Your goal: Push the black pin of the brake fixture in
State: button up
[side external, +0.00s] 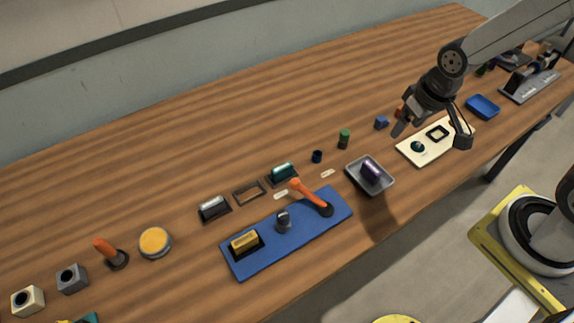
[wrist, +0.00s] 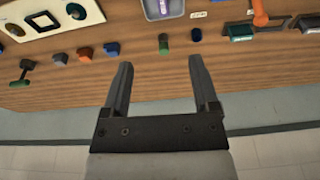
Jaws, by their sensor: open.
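No black pin shows clearly enough to pick out, and I cannot tell for sure which piece is the brake fixture. My gripper (side external: 430,138) is open and empty, above the table near the white board. In the wrist view, nothing is between its fingers (wrist: 160,62).
A white board (side external: 415,155) with a dark knob and a frame lies below my gripper. A grey tray (side external: 385,187) holds a purple roller (side external: 371,172). The table's back left is clear.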

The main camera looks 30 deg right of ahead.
jog(key=w+a+f+m+g, duration=0.1)
jog(key=w+a+f+m, duration=0.15)
jog(key=a, duration=0.45)
jog(key=w+a+f+m, duration=0.1)
jog(key=w+a+m, duration=0.15)
jog(key=a, duration=0.35)
jog(key=m+g, duration=0.2)
jog(key=m, duration=0.2)
send_over(283, 214)
notch_tip(283, 214, down, 5)
jog(key=shift+r, duration=0.15)
jog(key=shift+f, duration=3.9)
grip_shut()
